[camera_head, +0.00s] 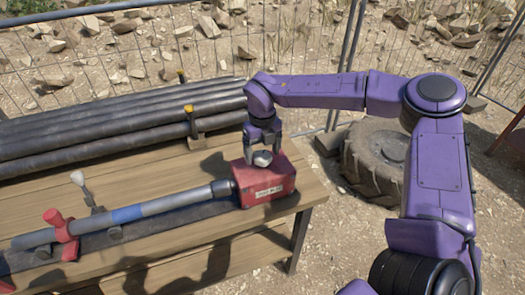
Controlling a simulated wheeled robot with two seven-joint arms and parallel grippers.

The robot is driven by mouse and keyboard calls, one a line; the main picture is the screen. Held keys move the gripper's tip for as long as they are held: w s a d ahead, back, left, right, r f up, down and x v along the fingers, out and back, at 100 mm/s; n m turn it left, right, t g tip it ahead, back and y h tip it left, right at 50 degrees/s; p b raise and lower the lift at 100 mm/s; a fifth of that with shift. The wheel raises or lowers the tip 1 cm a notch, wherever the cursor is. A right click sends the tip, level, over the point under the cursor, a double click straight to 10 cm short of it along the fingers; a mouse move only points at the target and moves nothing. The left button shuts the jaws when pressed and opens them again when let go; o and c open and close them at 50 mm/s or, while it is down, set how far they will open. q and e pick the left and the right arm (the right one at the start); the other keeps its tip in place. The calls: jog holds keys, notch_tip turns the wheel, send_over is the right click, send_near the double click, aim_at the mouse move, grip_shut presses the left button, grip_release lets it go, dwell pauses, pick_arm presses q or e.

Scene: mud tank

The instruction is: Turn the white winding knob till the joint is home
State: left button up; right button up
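A red box (272,186) with a pale label sits at the right end of the wooden bench. A light grey-white round knob (262,159) shows on its top. My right gripper (262,153) points down over the box, its fingers apart on either side of the knob. I cannot tell whether they touch it. A grey pipe (176,203) with a blue band (127,214) runs left from the box, through a red clamp (62,227). How far it sits in the box is unclear. My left gripper is not in view.
A white-tipped lever (78,178) stands behind the pipe. Several dark pipes (100,133) lie stacked at the back of the bench, by a yellow-topped post (189,109). A tyre (373,160) lies on the ground to the right, before a wire fence (225,50).

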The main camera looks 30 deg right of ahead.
aim_at(263, 154)
jog(key=shift+r, duration=0.1)
notch_tip(263, 154, up, 10)
jog(key=b, duration=0.1)
jog(key=shift+r+b, duration=0.2)
jog(key=shift+b, duration=0.1)
